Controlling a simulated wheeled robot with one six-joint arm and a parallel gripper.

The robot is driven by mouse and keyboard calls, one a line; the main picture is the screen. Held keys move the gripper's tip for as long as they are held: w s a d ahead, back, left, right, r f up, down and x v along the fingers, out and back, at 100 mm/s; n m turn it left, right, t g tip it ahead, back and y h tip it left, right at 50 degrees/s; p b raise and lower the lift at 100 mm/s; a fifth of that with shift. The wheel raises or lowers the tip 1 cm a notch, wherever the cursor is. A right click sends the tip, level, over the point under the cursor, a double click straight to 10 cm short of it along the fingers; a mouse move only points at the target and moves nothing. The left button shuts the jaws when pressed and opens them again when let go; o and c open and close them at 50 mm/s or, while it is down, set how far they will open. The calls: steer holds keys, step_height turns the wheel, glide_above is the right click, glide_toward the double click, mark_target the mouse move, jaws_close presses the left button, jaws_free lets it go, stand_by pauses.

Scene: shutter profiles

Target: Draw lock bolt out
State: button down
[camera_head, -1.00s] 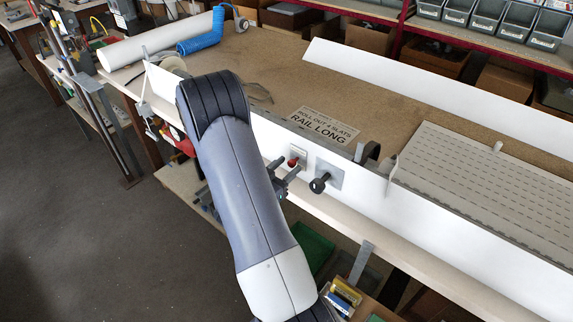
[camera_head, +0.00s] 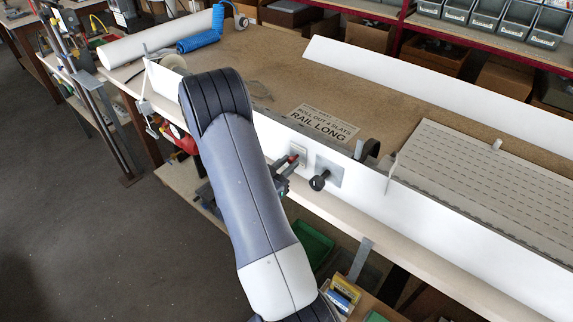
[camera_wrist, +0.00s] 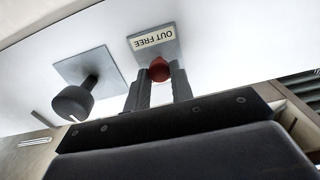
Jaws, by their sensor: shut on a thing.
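The lock bolt's red knob (camera_wrist: 159,69) stands out from a small grey plate (camera_wrist: 172,47) marked "OUT FREE" on the white rail. The knob also shows in the head view (camera_head: 293,158), on the rail's front face. My gripper (camera_wrist: 160,78) has a finger on each side of the knob and is shut on it. It shows in the head view (camera_head: 286,168) beside my forearm. The fingers and knob hide the bolt's shank, so I cannot tell how far out it stands.
A black round knob (camera_wrist: 72,103) on a square grey plate is close beside my gripper. The white rail (camera_head: 430,217) runs along the bench's front edge. A green bin (camera_head: 314,243) sits below.

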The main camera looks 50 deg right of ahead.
steer(key=shift+a, duration=0.1)
steer(key=shift+a+b, duration=0.75)
steer(key=shift+a, duration=0.4)
steer(key=shift+s, duration=0.15)
steer(key=c, duration=1.2)
jaws_free()
steer(key=shift+c, duration=0.2)
steer(key=shift+a, duration=0.15)
steer(key=a+b, duration=0.2)
steer(key=a, duration=0.8)
steer(key=shift+s+a, duration=0.3)
steer(key=shift+s, duration=0.15)
